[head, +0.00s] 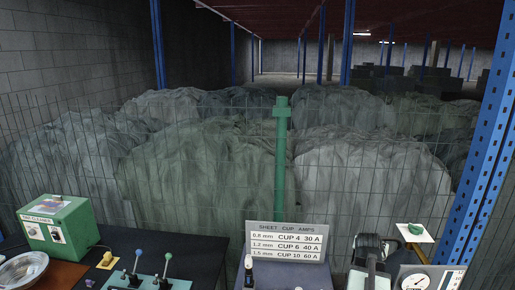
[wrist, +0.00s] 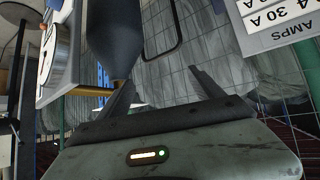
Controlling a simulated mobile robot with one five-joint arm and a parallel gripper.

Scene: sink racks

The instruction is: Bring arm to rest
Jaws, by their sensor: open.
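My gripper (wrist: 162,80) shows in the wrist view with its two dark fingers spread apart. Between the fingers I see only the wire mesh and grey covered heaps behind it, so it is empty. A dark rounded body (wrist: 112,35) hangs close by the left finger; I cannot tell if they touch. A lettered sign (wrist: 275,22) appears upside down at the upper right of the wrist view. In the head view I cannot clearly make out my gripper.
A dark bench holds a green box (head: 58,226), a teal lever panel (head: 145,281) and a yellow block (head: 108,260). The amps sign (head: 287,241) stands at the middle. A dial gauge (head: 415,281) is at the right. Wire mesh (head: 240,170) and a green post (head: 281,160) stand behind.

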